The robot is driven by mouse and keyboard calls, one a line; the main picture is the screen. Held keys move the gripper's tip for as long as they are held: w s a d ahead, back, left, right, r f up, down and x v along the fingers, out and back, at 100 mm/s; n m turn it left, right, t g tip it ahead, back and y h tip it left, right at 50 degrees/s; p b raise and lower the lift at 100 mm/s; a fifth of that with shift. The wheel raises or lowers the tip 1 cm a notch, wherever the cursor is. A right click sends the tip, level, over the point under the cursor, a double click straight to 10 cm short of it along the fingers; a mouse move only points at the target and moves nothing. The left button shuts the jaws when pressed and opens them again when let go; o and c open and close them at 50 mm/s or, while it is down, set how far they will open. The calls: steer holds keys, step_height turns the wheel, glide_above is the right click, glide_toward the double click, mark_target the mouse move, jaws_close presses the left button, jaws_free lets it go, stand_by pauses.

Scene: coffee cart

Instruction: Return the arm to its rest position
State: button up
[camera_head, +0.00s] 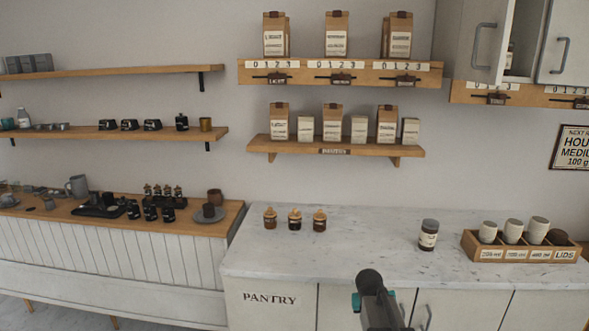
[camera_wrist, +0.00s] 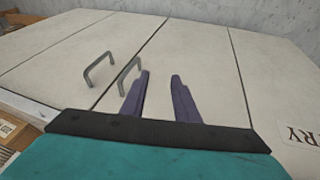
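My gripper (camera_wrist: 161,76) shows in the wrist view with its two dark purple fingers apart and nothing between them. Beyond the fingers are the pale cabinet doors (camera_wrist: 200,55) under the counter; I cannot tell the exact gap to them. In the head view, part of my dark arm with a teal piece rises from the bottom edge in front of the pantry cabinet (camera_head: 335,305). The fingers cannot be made out there.
Two metal door handles (camera_wrist: 99,70) (camera_wrist: 129,77) stick out near the fingers. The middle of the counter is clear.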

steer(key=s+a+f+g+y, duration=0.1)
steer(key=s+a+f+g, duration=0.2)
steer(key=s+f, duration=0.85)
steer(key=s+a+f+g, duration=0.2)
steer(key=s+f, duration=0.4)
steer(key=s, duration=0.4)
steer(key=s+a+f+n+g+y+b, duration=0.1)
steer(key=s+a+f+g, duration=0.1)
steer(key=s+f, duration=0.5)
steer(key=s+a+f+n+g+y, duration=0.1)
steer(key=s+f, duration=0.6)
steer(key=s, duration=0.8)
steer(key=shift+a+f+g, duration=0.15)
steer(key=shift+a+g, duration=0.55)
steer(key=shift+a, duration=0.5)
steer(key=shift+s, duration=0.15)
